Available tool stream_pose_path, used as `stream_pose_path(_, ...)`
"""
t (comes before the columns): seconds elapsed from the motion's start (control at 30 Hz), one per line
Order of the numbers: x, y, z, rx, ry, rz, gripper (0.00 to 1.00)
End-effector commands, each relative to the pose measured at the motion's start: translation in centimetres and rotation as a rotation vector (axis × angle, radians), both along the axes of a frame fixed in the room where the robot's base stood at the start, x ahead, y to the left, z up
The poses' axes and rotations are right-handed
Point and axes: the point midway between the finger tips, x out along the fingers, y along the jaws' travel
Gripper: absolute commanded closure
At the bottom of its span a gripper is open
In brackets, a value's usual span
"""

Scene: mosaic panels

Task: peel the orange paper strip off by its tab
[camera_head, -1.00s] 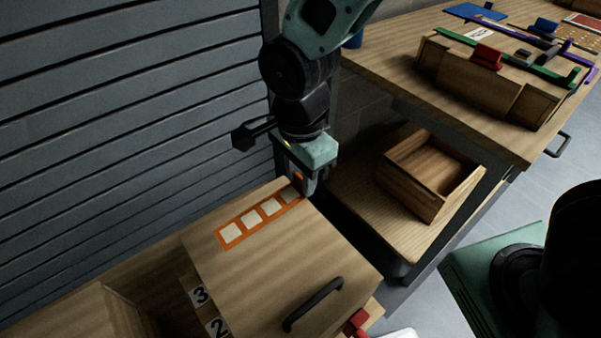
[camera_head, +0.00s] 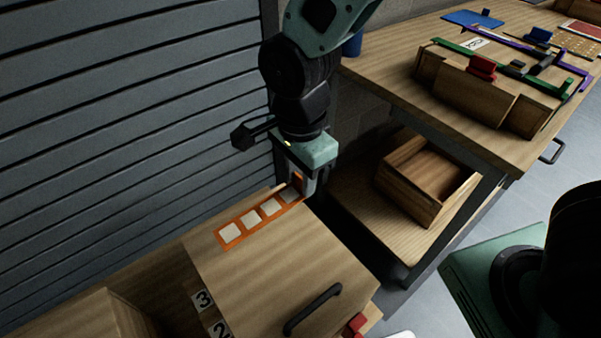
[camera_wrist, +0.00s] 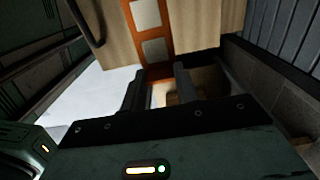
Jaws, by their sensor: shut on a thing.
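The orange paper strip (camera_head: 239,227) lies flat along the back edge of a wooden box top (camera_head: 280,262), with several cream squares showing in its windows. Its orange tab (camera_head: 298,179) stands up at the strip's right end. My gripper (camera_head: 302,186) is at that end, low over the box's corner, and is shut on the tab. In the wrist view the strip (camera_wrist: 146,14) runs up from between my two fingers (camera_wrist: 158,72). The fingers hide part of the tab.
A black handle (camera_head: 312,309) is on the box top, with number labels 3 and 2 on its left side. A slatted grey wall (camera_head: 130,110) stands close behind. At right are an open wooden box (camera_head: 425,180) on a low shelf and a workbench (camera_head: 385,60) with clamps.

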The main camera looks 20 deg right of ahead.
Motion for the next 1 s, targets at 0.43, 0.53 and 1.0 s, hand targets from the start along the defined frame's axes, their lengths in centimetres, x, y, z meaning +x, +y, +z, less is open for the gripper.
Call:
stream_pose_path(0.43, 0.0, 0.0, 1.5, 0.0, 0.0, 0.0, 0.98)
stream_pose_path(0.53, 0.0, 0.0, 1.7, 0.0, 0.0, 0.0, 0.98)
stream_pose_path(1.0, 0.0, 0.0, 3.1, 0.0, 0.0, 0.001, 0.98)
